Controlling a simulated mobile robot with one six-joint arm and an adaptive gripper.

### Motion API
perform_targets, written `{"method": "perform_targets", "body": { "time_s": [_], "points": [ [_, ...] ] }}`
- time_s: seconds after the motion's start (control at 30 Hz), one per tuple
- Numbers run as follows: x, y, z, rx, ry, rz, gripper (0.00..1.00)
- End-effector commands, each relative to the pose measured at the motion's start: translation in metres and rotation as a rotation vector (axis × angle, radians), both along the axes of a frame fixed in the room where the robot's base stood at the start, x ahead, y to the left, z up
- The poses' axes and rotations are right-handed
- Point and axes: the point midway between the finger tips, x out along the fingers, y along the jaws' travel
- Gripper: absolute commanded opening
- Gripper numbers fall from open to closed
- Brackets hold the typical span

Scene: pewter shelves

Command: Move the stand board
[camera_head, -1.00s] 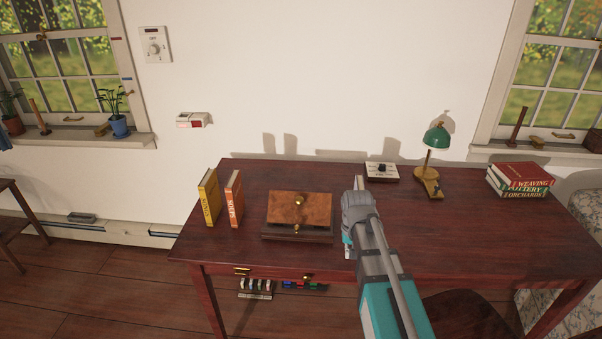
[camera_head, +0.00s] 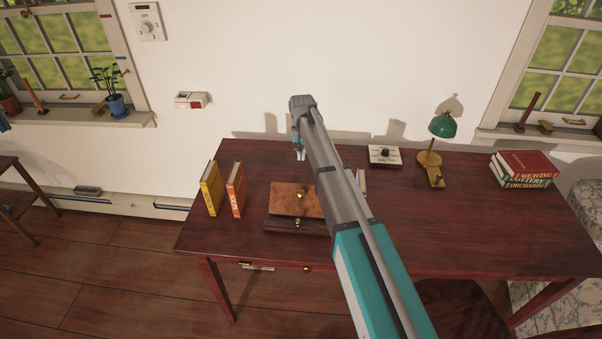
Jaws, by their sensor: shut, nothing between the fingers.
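A brown sloped board with round brass knobs (camera_head: 290,200) sits on a dark wooden base (camera_head: 283,224) on the desk, left of centre. I take it for the stand board, but cannot be sure. My arm covers its right end. My gripper (camera_head: 300,155) is at the back of the desk, beyond the board in the picture, fingers pointing down. It is shut and empty, apart from the board. A thin, pale upright item (camera_head: 362,182) shows just right of my arm, partly hidden.
The dark red desk (camera_head: 470,215) is clear at right. Yellow (camera_head: 211,190) and orange (camera_head: 236,190) books stand left of the board. A dial box (camera_head: 384,155), a green lamp (camera_head: 442,126) and stacked books (camera_head: 523,170) are at the back right. The wall (camera_head: 330,50) rises behind.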

Motion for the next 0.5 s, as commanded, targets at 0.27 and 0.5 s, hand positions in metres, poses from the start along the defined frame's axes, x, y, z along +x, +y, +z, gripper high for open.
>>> {"method": "perform_targets", "body": {
  "time_s": [0.27, 0.5],
  "points": [
    [-0.0004, -0.0009, -0.001, 0.0, 0.0, 0.0, 0.0],
    [-0.0009, -0.0012, -0.0073, 0.0, -0.001, -0.001, 0.0]
  ]
}}
